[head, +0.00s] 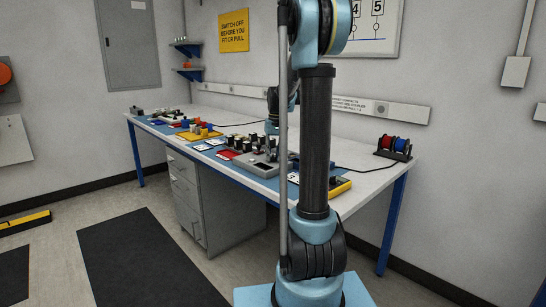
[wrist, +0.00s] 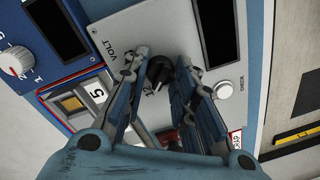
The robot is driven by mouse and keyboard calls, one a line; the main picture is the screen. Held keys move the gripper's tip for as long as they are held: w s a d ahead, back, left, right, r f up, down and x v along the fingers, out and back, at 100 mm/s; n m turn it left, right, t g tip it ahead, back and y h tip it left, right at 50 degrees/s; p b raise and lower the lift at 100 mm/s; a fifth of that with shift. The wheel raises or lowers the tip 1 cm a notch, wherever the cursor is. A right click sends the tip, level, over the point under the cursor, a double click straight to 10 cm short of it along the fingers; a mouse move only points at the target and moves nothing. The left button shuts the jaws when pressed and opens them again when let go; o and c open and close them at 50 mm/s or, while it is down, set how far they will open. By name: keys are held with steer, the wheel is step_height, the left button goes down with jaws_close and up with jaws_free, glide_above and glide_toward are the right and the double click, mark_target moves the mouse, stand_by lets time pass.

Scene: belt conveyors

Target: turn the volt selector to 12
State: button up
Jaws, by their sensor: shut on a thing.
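The volt selector is a black knob (wrist: 159,70) on a light grey panel (wrist: 185,20) in the wrist view, beside the printed word VOLT. A mark that looks like 12 is printed close to the knob, on its lower left side. My gripper (wrist: 161,62) is shut on the knob, with one finger on its left and one on its right. The fingers hide parts of the knob and its scale, and I cannot tell exactly where its pointer stands.
In the wrist view, a dark display (wrist: 219,30) and a white CHECK button (wrist: 223,89) lie right of the knob. A blue unit with a white knob (wrist: 15,62) is at the left. In the head view, the long bench (head: 350,172) carries several small parts and red and blue spools (head: 394,145).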

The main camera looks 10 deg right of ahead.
steer(key=o, duration=1.1)
steer(key=shift+r, duration=0.15)
steer(key=r, duration=0.7)
steer(key=d+r, duration=0.1)
steer(key=r, duration=0.3)
steer(key=shift+w+r, duration=0.1)
steer(key=shift+r, duration=0.2)
